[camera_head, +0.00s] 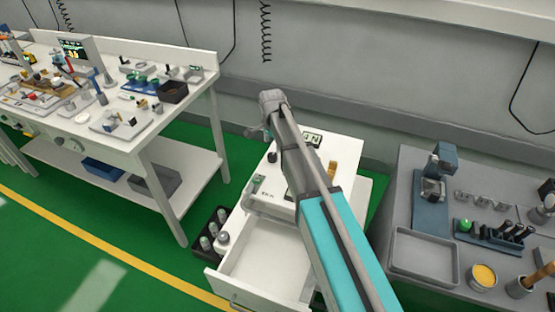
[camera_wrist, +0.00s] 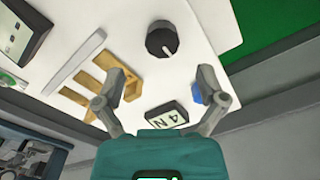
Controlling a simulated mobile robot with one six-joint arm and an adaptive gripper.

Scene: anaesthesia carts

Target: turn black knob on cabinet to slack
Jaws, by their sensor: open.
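The black knob (camera_wrist: 161,40) is on the white cabinet top (camera_wrist: 205,28) in the wrist view. It is round, with a pale pointer line toward the lower right of that picture. My gripper (camera_wrist: 160,80) is open and empty, its two fingers spread wide. The knob appears beyond the fingertips and between their lines; no contact shows. In the head view my gripper (camera_head: 260,131) is small and dark at the arm's far end above the cabinet (camera_head: 290,228). A small dark round thing (camera_head: 272,157) beside my arm may be the knob. Any scale markings are too small to read.
A 4 N sign (camera_wrist: 167,117) and a wooden rack (camera_wrist: 98,88) stand near the fingers. A blue piece (camera_wrist: 197,94) shows by the right finger. The cabinet's drawer (camera_head: 262,262) is open. A grey bench (camera_head: 408,185) is right, a white workbench (camera_head: 150,128) left.

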